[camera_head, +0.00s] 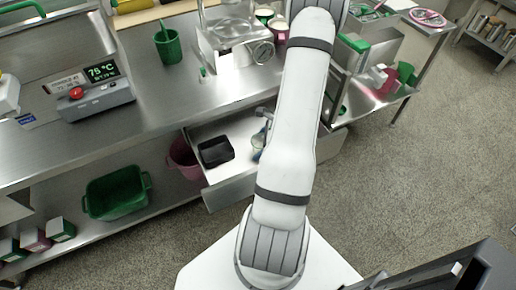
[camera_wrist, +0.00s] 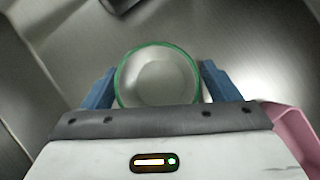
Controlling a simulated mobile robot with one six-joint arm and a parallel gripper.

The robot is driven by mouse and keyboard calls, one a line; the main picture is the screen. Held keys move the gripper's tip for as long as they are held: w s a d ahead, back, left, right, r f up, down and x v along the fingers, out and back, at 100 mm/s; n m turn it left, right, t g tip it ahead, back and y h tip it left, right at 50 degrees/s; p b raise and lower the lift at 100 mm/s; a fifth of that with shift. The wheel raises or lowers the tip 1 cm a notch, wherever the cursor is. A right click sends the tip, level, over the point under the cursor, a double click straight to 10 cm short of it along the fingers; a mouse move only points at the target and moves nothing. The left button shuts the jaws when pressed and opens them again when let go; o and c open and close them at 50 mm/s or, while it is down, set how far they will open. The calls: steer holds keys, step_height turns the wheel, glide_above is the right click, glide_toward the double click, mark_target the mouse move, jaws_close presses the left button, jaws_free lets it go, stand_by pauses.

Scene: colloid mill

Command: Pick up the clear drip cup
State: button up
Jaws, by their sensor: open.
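The clear drip cup (camera_wrist: 158,78) shows in the wrist view as a round, see-through cup with a green rim, seen from above over a grey metal surface. My gripper (camera_wrist: 158,82) is open, with one blue finger on the left side of the cup and one on the right. The fingers are very near the rim; I cannot tell whether they touch it. The cup's near edge lies close to the gripper's dark front edge. In the head view my arm hides most of the gripper and the cup over the open drawer (camera_head: 226,181).
A black tray (camera_head: 215,152) lies in the drawer, left of my arm. A pink bin (camera_head: 182,157) stands behind the drawer's left side, and a green tub (camera_head: 117,192) sits on the lower shelf. The steel counter (camera_head: 140,110) runs above the drawer.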

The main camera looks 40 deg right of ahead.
steer(key=c, duration=1)
steer(key=shift+c, duration=0.3)
